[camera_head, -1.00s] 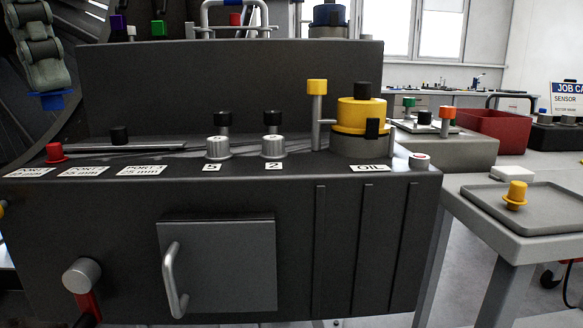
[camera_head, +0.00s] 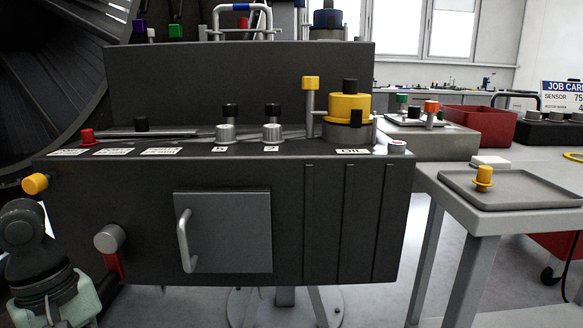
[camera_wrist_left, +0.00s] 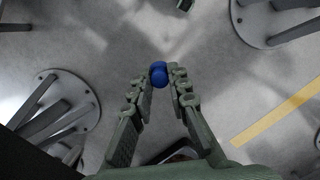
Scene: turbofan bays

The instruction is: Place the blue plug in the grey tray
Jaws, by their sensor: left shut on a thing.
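The blue plug (camera_wrist_left: 158,75) is between the fingertips of my left gripper (camera_wrist_left: 160,80) in the left wrist view, with the floor below it. The gripper is shut on the plug. In the head view my left arm is at the lower left, beside the dark cabinet; the fingers and plug are out of that picture. The grey tray (camera_head: 535,195) lies on a light table at the right, far from my left arm. A yellow plug (camera_head: 483,178) stands in the tray, left of its middle. My right gripper is not in view.
The dark cabinet (camera_head: 120,210), with knobs, caps and a handled door (camera_head: 223,232), fills the middle between my left arm and the tray. A red bin (camera_head: 480,125) and a white block (camera_head: 491,162) are behind the tray. The tray's right part is clear.

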